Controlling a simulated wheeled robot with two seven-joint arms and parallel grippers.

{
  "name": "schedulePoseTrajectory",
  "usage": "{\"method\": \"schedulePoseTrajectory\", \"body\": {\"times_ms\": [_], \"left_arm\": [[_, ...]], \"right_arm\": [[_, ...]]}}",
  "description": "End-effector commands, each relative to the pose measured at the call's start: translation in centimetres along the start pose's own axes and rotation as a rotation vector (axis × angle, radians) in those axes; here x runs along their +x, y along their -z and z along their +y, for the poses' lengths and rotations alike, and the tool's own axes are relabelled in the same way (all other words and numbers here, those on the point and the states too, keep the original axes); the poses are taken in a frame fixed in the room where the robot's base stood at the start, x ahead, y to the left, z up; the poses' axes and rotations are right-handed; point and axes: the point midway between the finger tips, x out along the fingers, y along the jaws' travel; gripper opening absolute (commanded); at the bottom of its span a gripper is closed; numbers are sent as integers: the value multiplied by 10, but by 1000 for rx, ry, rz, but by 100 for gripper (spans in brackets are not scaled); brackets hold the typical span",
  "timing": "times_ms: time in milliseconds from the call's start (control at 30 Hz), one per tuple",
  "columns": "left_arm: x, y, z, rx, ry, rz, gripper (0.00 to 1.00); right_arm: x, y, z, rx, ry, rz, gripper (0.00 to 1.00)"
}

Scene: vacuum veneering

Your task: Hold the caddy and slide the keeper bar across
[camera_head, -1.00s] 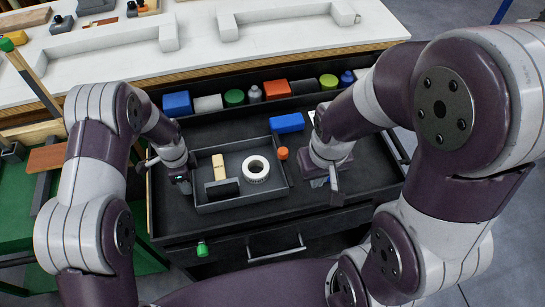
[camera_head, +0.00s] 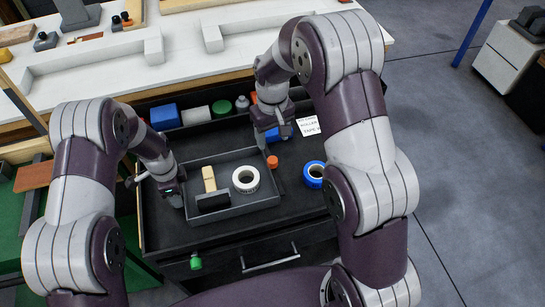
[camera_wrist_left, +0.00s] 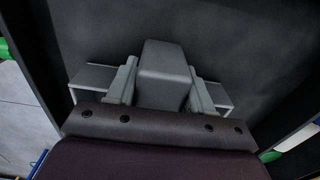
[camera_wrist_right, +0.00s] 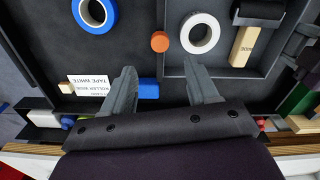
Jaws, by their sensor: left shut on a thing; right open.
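My right gripper (camera_head: 268,136) is open beyond the caddy. In the right wrist view its fingers (camera_wrist_right: 159,66) are either side of a blue block (camera_wrist_right: 149,89); I cannot tell whether they touch it. I cannot tell which piece is the keeper bar.
An orange cylinder (camera_head: 272,162) and a blue tape roll (camera_head: 314,174) lie right of the caddy. A white label card (camera_head: 309,126) lies behind them. A row of items, including a green-topped jar (camera_head: 221,108), lines the drawer's back.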

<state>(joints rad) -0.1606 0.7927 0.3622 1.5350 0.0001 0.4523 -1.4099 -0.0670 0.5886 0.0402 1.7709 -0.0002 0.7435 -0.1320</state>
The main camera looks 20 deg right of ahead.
Motion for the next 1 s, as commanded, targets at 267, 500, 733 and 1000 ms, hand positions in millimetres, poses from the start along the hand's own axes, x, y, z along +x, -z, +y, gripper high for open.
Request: {"method": "schedulePoseTrajectory", "body": {"times_ms": [267,500,733,1000], "left_arm": [[0,0,0,0,0,0,20],[0,0,0,0,1,0,20],[0,0,0,-1,1,0,20],[0,0,0,0,1,0,20]], "right_arm": [[69,-1,0,2,1,-4,59],[97,0,0,2,0,1,59],[99,0,0,2,0,2,59],[99,0,0,2,0,2,0]]}}
